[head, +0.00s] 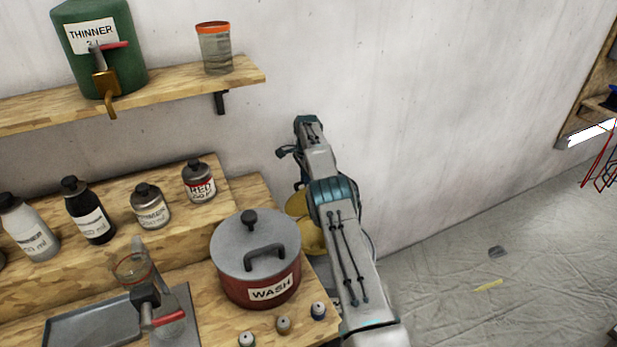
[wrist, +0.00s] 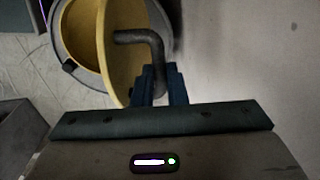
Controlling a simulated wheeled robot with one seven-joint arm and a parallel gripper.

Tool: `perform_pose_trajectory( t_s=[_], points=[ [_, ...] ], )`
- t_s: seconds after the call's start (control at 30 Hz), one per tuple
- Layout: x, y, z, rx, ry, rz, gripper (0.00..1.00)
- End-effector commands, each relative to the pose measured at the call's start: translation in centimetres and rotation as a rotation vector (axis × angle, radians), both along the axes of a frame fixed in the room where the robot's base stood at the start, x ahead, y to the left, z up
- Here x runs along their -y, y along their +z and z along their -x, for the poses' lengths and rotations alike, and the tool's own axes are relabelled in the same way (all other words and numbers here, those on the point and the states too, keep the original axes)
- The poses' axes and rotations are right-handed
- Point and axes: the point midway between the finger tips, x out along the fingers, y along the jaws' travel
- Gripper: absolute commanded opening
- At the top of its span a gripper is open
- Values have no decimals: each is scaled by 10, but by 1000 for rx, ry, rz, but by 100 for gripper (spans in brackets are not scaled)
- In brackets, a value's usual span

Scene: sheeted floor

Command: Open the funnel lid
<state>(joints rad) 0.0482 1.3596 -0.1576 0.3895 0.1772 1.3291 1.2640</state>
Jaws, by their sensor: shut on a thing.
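In the wrist view, the yellow funnel (wrist: 77,42) sits on a grey round drum top at the upper left. Its yellow lid (wrist: 107,62) is tilted up and seen nearly edge-on, with a gap between lid and funnel. A dark bent handle (wrist: 140,37) sticks out from the lid. My gripper (wrist: 157,85) is shut on the handle's end. In the head view, a yellow part (head: 302,232) shows behind my arm, beside the wash pot; my arm hides my gripper and most of the funnel there.
A red WASH pot (head: 262,285) stands on the wooden bench, left of my arm. Bottles, a tray (head: 95,325) and small jars (head: 284,325) share the bench. A shelf (head: 180,88) above holds a green thinner can (head: 100,60). The sheeted floor (head: 470,250) at right is mostly clear.

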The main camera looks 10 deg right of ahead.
Motion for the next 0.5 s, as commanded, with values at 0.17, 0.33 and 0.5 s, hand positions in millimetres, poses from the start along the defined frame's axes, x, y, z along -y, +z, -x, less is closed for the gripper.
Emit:
perform_pose_trajectory(
  t_s=[0.17,0.33,0.5],
  points=[
    [-1,-11,4,-19,0,-2,0],
    [-1,-11,4,-19,0,-2,0],
    [-1,-9,3,-14,0,-1,34]
  ],
)
